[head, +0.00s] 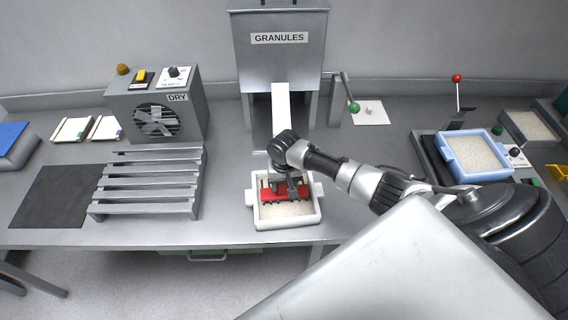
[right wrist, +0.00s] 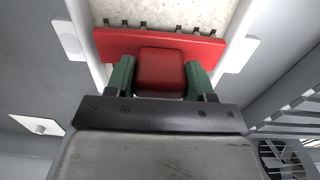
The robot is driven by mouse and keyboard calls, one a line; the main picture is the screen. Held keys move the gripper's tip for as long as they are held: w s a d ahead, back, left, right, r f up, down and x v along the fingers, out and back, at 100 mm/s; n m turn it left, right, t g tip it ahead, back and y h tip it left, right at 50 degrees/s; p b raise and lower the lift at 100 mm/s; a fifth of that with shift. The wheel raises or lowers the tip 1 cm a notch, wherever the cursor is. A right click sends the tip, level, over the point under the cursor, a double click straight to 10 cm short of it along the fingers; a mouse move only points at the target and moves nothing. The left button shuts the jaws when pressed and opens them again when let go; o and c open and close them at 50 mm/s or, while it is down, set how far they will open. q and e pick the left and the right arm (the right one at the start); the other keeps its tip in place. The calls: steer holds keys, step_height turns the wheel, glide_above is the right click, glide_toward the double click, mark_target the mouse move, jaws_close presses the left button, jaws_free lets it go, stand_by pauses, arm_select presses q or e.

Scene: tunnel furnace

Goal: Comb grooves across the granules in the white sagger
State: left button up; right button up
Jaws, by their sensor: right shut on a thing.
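The white sagger (head: 288,222) stands on the bench below the granule hopper, with pale granules (head: 290,210) in it. My right gripper (head: 283,187) is over the sagger and shut on the red comb (head: 271,197). In the right wrist view the two green fingers of my right gripper (right wrist: 160,82) grip the comb's red handle block (right wrist: 161,70). The comb's dark teeth point to the granules (right wrist: 170,12); whether they touch them I cannot tell. The comb lies across the inside of the sagger. Part of it is hidden by my gripper. My left gripper is not in view.
The hopper marked GRANULES (head: 279,60) and its chute (head: 281,108) stand behind the sagger. A slatted rack (head: 150,180) and a DRY fan unit (head: 155,115) are to the left. A blue sagger (head: 477,176) with granules is at the right. The bench's front edge is close.

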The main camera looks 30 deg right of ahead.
steer(key=shift+s+a, duration=0.2)
steer(key=shift+s, duration=0.3)
steer(key=shift+s+a, duration=0.45)
steer(key=shift+s, duration=0.35)
steer(key=shift+s, duration=0.1)
steer(key=shift+s+a, duration=0.4)
steer(key=shift+s, duration=0.25)
steer(key=shift+r, duration=0.2)
step_height(320, 180, up, 8)
stand_by(0.5)
steer(key=shift+f, duration=0.15)
